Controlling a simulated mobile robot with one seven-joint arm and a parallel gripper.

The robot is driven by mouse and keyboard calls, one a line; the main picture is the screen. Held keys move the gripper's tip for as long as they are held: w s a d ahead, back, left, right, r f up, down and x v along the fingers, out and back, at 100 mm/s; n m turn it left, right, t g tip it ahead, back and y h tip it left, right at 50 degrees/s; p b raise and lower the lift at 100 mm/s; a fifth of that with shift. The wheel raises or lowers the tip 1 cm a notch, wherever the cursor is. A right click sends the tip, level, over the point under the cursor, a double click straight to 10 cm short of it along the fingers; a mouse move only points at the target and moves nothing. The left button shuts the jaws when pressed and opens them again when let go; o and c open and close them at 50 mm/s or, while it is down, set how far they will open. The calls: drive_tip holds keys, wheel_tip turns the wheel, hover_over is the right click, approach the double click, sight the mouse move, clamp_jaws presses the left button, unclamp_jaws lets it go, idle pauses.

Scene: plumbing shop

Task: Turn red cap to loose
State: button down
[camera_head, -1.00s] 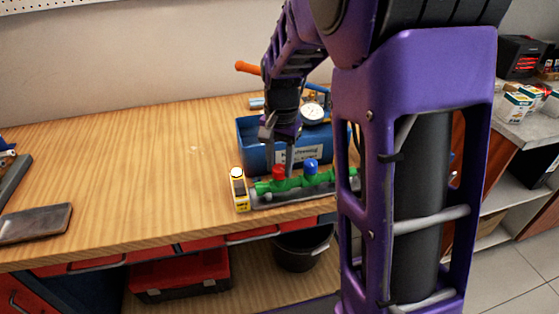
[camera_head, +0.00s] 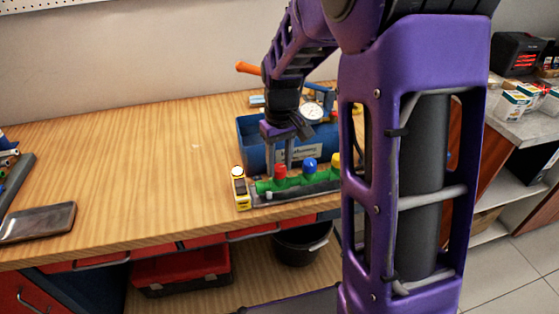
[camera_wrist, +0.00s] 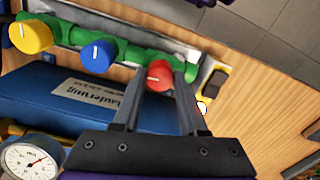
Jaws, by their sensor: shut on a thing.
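The red cap (camera_head: 279,172) sits on the left part of a green pipe manifold (camera_head: 296,183) near the front edge of the workbench. My gripper (camera_head: 281,164) points down from above and is shut on the red cap. In the wrist view, the red cap (camera_wrist: 159,75) is between the two fingers of my gripper (camera_wrist: 160,71), and its white mark lies roughly crosswise. A blue cap (camera_wrist: 97,55) and a yellow cap (camera_wrist: 30,35) stand on the same manifold, each with a white mark.
A blue toolbox (camera_head: 246,138) with a pressure gauge (camera_head: 311,113) stands right behind the manifold. A yellow device (camera_head: 240,188) is at the manifold's left end. A dark flat object (camera_head: 37,223) lies farther left. The bench between is clear.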

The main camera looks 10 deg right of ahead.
sight(281, 166)
drive_tip(key=n+p, duration=0.1)
drive_tip(key=n, duration=0.3)
drive_tip(key=shift+n, duration=0.4)
idle(0.4)
drive_tip(key=shift+c, duration=2.2)
unclamp_jaws()
drive_tip(key=shift+r, duration=0.1)
wheel_tip(281, 166, up, 17)
drive_tip(key=p, duration=0.2)
drive_tip(key=shift+d, duration=0.15)
drive_tip(key=shift+w+r, duration=0.15)
